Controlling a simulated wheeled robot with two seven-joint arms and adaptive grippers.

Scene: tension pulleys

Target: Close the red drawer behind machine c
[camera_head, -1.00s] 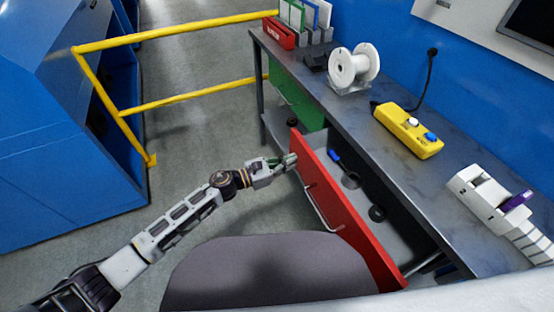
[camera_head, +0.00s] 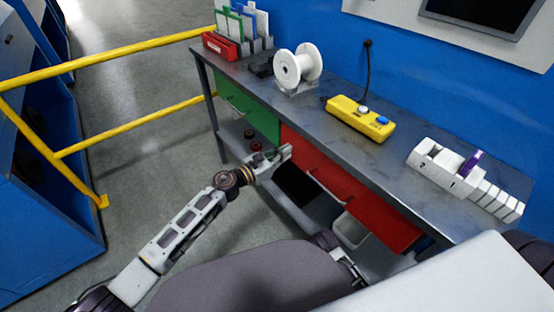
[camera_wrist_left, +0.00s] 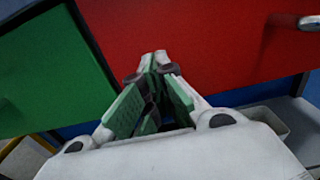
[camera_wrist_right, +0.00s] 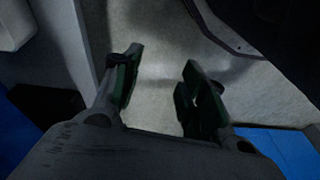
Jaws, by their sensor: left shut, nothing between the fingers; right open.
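The red drawer (camera_head: 345,195) is under the workbench, its front roughly flush with the green drawer (camera_head: 248,115) on its left. A handle bar runs along the red front. My left gripper (camera_head: 287,152) is shut and empty, its fingertips at the left end of the red front. In the left wrist view the closed fingertips (camera_wrist_left: 156,58) point at the red panel (camera_wrist_left: 215,45), near its edge beside the green panel (camera_wrist_left: 50,70); I cannot tell if they touch. My right gripper (camera_wrist_right: 160,75) is open and empty, low over the floor in the right wrist view.
The workbench top (camera_head: 330,148) carries a white spool (camera_head: 297,68), a yellow control box (camera_head: 358,118), a white numbered device (camera_head: 460,175) and a red file holder (camera_head: 220,46). A yellow railing (camera_head: 130,130) stands at the left. Bins sit on the shelf below the drawer.

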